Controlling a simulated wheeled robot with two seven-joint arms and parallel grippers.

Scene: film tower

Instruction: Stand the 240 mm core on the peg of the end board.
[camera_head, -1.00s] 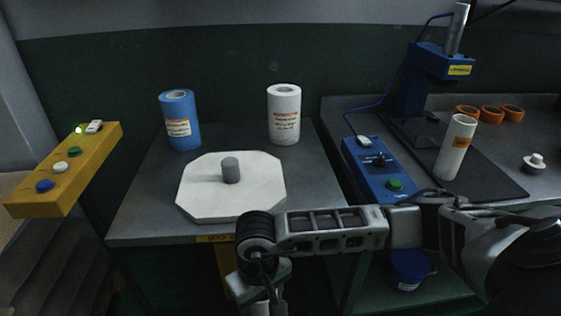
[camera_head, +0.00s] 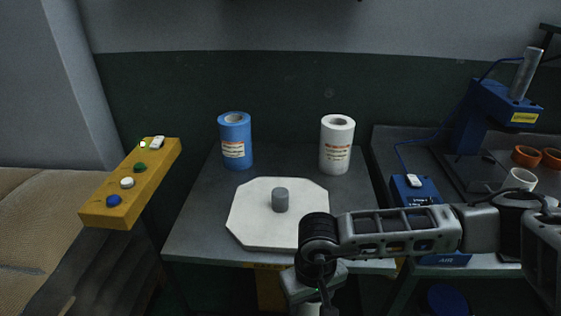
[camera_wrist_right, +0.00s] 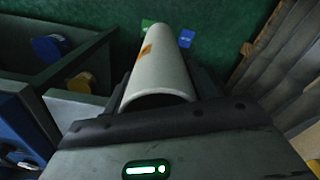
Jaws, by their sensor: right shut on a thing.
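The end board (camera_head: 247,222) is a pale slab with cut corners, flat on the grey table. Its short grey peg (camera_head: 280,200) stands upright and bare. My right gripper (camera_wrist_right: 163,84) is shut on a white core (camera_wrist_right: 158,72) with an orange label, seen end-on in the wrist view. The held core is out of sight in the head view, where my right forearm and wrist reach over the board's right front corner. Another white tube (camera_head: 520,178) stands at the right, mostly hidden by my arm. I cannot tell either length. My left gripper is not in view.
A blue roll (camera_head: 235,142) and a white roll (camera_head: 336,146) stand behind the board. A yellow button box (camera_head: 130,186) is at the left. A blue press (camera_head: 500,105) and orange rings (camera_head: 526,156) are at the right. The table left of the board is clear.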

